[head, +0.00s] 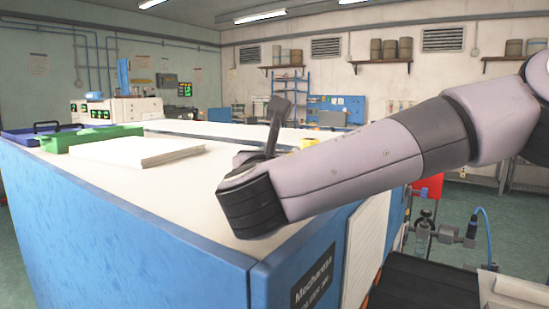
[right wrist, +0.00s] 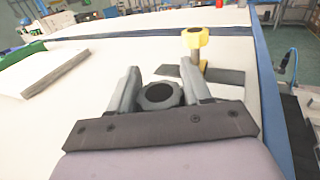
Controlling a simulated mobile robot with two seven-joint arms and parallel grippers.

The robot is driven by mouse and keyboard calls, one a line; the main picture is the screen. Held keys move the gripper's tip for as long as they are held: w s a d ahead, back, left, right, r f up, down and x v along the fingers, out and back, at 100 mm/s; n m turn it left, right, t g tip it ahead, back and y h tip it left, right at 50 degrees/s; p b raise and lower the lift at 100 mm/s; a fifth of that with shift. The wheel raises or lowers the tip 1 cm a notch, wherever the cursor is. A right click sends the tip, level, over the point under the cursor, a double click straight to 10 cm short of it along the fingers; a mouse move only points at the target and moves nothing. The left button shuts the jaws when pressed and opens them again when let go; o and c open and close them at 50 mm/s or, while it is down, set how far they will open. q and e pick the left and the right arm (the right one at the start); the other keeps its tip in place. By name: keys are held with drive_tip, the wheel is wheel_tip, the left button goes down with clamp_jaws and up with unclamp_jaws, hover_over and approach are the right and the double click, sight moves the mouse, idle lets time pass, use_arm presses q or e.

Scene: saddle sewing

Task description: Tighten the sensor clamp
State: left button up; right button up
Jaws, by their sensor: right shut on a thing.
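In the right wrist view, a dark round knob (right wrist: 160,95) with a scalloped rim sits between the two grey fingers of my right gripper (right wrist: 163,86). The gripper is shut on this knob, one finger on each side. I take the knob to be part of the sensor clamp, but its lower part is hidden by the gripper. A yellow knob on a post (right wrist: 195,39) stands just beyond, on a dark flat base. In the head view my right arm covers most of this spot, and only a bit of yellow (head: 308,143) shows above it. My left gripper is in neither view.
The blue bench (head: 130,225) has a broad white top, largely clear. A white slab (head: 135,151), a green tray (head: 90,137) and a blue tray (head: 22,137) lie at its left. Pipe fittings with a blue hose (head: 447,233) stand right of the bench.

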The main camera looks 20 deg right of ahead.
drive_tip(key=shift+d+m+g+h, duration=0.15)
drive_tip(key=shift+m+g+h, duration=0.65)
drive_tip(key=shift+h, duration=0.4)
drive_tip(key=shift+s+r, duration=0.1)
drive_tip(key=shift+r, duration=0.05)
drive_tip(key=o, duration=1)
drive_tip(key=shift+c, duration=0.2)
drive_tip(key=b+v, duration=0.2)
drive_tip(key=v, duration=0.4)
drive_tip(key=shift+s, duration=0.1)
drive_tip(key=shift+s+a, duration=0.3)
